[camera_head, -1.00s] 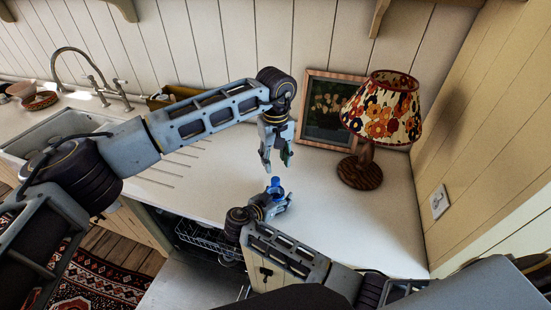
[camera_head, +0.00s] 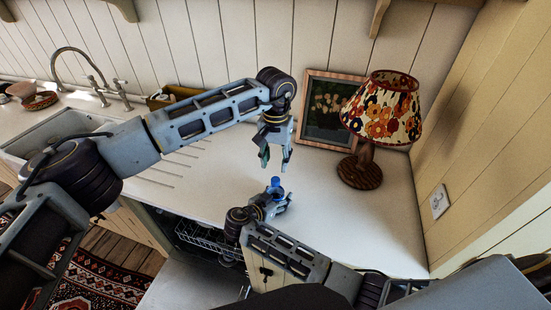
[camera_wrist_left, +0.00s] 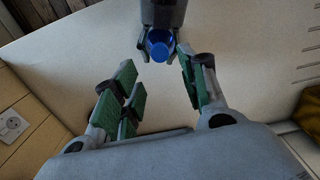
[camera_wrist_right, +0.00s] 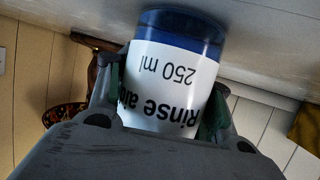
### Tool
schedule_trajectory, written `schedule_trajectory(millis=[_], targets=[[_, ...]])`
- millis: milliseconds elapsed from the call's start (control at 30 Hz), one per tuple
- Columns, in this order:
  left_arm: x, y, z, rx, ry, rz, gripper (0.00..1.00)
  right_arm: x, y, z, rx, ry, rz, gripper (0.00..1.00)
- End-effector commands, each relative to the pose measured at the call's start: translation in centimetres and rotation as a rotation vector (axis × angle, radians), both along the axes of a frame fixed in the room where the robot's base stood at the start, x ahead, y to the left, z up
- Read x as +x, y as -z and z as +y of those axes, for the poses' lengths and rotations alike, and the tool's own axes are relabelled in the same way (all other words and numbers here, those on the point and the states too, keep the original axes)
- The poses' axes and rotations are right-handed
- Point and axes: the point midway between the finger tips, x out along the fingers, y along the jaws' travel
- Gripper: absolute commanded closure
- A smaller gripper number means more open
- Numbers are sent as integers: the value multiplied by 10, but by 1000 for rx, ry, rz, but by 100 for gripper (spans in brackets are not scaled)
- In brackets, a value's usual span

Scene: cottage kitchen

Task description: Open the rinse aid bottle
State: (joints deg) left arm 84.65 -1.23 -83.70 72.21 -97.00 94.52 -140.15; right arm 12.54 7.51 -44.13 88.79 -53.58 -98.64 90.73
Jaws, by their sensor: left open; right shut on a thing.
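The rinse aid bottle is upright in my right gripper (camera_head: 275,206), and its blue cap (camera_head: 275,186) shows at the top. The right wrist view shows its white label (camera_wrist_right: 168,85) upside down, with a blue band at the base, and the right gripper's fingers on both sides; the cap is hidden there. My left gripper (camera_head: 276,162) is open and empty, pointing down a little above the cap. In the left wrist view the blue cap (camera_wrist_left: 159,46) lies beyond the open fingers, near the line between them, not touched.
A lamp with a floral shade (camera_head: 382,112) and a framed picture (camera_head: 328,108) stand on the white counter (camera_head: 345,225) at the back right. A sink (camera_head: 65,130) is at the left. An open dishwasher rack (camera_head: 205,240) shows below the counter edge. Counter right of the bottle is clear.

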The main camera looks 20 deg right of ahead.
Motion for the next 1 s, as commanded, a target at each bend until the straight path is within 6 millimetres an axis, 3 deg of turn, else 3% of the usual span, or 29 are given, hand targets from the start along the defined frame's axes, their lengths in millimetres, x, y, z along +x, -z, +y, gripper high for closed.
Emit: schedule_trajectory(millis=[567,1000], targets=[[0,2,0,1,18,1,57,0,0,0,0,0,1,100],[0,38,0,0,17,2,57,0,0,0,1,0,1,100]])
